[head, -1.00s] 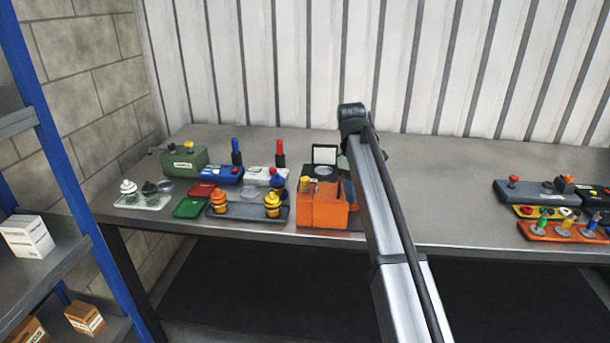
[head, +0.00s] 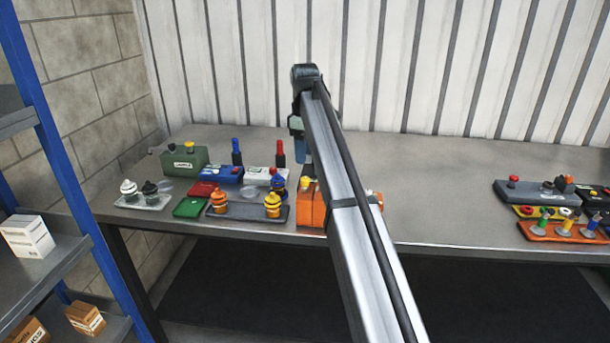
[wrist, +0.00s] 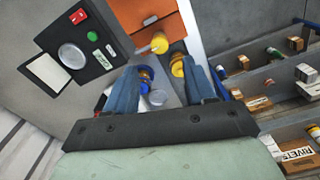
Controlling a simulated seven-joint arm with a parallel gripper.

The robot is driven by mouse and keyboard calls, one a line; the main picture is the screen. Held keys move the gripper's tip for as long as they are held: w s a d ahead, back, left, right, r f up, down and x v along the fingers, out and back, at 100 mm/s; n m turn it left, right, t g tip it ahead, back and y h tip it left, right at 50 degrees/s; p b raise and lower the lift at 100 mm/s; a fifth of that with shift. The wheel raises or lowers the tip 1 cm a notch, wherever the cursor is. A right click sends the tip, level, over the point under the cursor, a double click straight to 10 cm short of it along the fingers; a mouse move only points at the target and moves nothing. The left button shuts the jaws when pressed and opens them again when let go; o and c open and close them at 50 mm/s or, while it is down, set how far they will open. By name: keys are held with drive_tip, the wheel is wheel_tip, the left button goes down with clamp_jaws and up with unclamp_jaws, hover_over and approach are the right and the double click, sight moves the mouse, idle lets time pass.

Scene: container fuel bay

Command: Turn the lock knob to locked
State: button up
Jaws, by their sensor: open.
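A yellow knob (wrist: 158,43) sticks out beside an orange box (wrist: 147,15) in the wrist view. In the head view a yellow knob (head: 306,182) shows on the orange box (head: 312,212), partly behind my arm. I cannot tell from any label whether this is the lock knob. My gripper (wrist: 160,78) is open, its two blue fingers apart with nothing held between them. The yellow knob lies beyond the fingertips, roughly ahead of the gap. In the head view my gripper (head: 302,148) hangs above the table just behind the orange box, largely hidden by my arm.
A dark panel (wrist: 95,72) with a red switch, green button and round dial lies next to the orange box. More control boxes (head: 540,190) are far right. The table between is clear.

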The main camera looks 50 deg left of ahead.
sight(305, 178)
wheel_tip(305, 178, down, 8)
drive_tip(key=shift+f, duration=0.1)
drive_tip(key=shift+c, duration=0.5)
clamp_jaws()
